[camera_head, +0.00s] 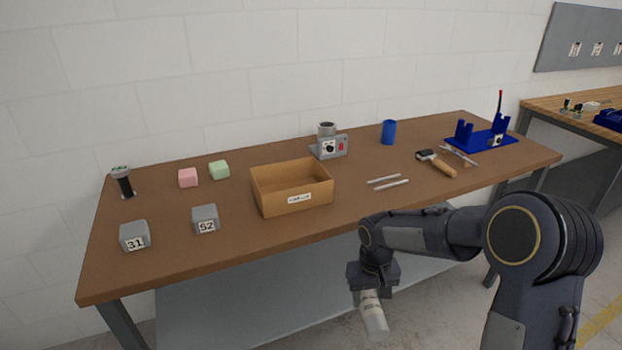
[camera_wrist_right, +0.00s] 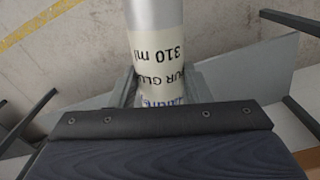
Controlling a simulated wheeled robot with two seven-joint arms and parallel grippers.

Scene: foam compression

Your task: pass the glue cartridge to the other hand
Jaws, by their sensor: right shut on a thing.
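The glue cartridge (camera_head: 373,315) is a pale cylinder hanging tilted below my right gripper (camera_head: 369,290), in front of the table's front edge. In the right wrist view the cartridge (camera_wrist_right: 157,50) shows a label reading 310 ml, upside down. My right gripper (camera_wrist_right: 160,92) is shut on it, with a finger on each side of the label. The lower end of the label is hidden behind the gripper's body. My left gripper is in neither view.
The brown table (camera_head: 240,240) holds an open cardboard box (camera_head: 290,200), grey blocks 31 (camera_head: 134,230) and 52 (camera_head: 205,213), pink (camera_head: 187,177) and green (camera_head: 219,169) cubes, a blue cup (camera_head: 388,132), a brush (camera_head: 437,163) and a blue rack (camera_head: 482,141). Space before the table's left front is clear.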

